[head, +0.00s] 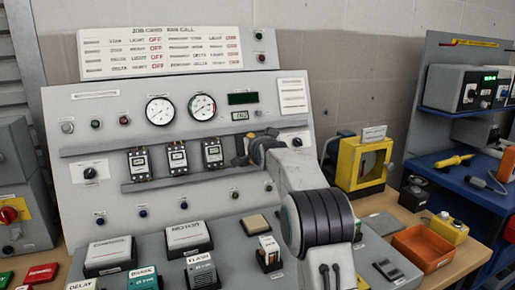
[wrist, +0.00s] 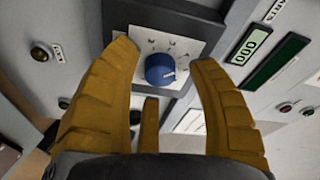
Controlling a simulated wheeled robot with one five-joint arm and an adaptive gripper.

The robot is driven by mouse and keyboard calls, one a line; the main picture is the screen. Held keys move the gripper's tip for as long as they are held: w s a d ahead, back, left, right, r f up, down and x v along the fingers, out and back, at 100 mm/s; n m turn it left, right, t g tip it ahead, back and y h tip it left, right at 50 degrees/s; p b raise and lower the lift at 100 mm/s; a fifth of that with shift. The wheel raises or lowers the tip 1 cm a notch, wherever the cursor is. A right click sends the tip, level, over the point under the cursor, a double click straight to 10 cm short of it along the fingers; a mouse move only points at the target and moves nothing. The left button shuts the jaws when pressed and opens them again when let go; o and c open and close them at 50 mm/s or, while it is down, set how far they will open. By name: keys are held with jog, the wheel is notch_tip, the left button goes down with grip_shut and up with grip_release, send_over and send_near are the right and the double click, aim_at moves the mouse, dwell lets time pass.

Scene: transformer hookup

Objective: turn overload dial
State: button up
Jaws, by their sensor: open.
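A blue dial (wrist: 160,69) with a pale pointer mark sits on a light plate with scale marks in the wrist view. I take it to be the overload dial. My gripper (wrist: 164,54) is open, with one yellow finger on each side of the dial and a gap between each fingertip and the dial. Whether the fingers reach past its face is unclear. In the head view my gripper (head: 257,146) is at the upright panel (head: 85,128), right of the row of relay units (head: 213,152). The blue dial cannot be made out there, with my arm in front.
Two round gauges (head: 160,110) and a green readout (wrist: 248,42) are near my gripper. A black knob (head: 297,142) is close on its right. Labelled blocks (head: 110,255) stand on the lower desk. A yellow box (head: 363,163) and an orange tray (head: 423,246) are right of my arm.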

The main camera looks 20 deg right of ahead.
jog(key=shift+s, duration=0.1)
jog(key=v, duration=1.1)
jog(key=shift+s+a, duration=0.15)
jog(key=shift+s, duration=0.2)
jog(key=shift+r, duration=0.1)
dwell(0.3)
jog(key=s+a+f+n+g+y+p, duration=0.1)
jog(key=s+a+n+g+p, duration=0.2)
jog(key=s, duration=1)
jog(key=s+a+f+n+g+y+p, duration=0.1)
jog(key=s+a+n+g+p, duration=0.3)
jog(key=s, duration=0.9)
jog(key=s+a+f+n+g+y+p, duration=0.1)
jog(key=s+a+n+p, duration=0.4)
jog(key=s, duration=0.9)
jog(key=f+n+g+p, duration=0.1)
jog(key=g+p, duration=0.1)
jog(key=p, duration=0.1)
jog(key=shift+a+f+n+g, duration=0.25)
jog(key=shift+a+n+g, duration=0.1)
jog(key=shift+n+g, duration=0.05)
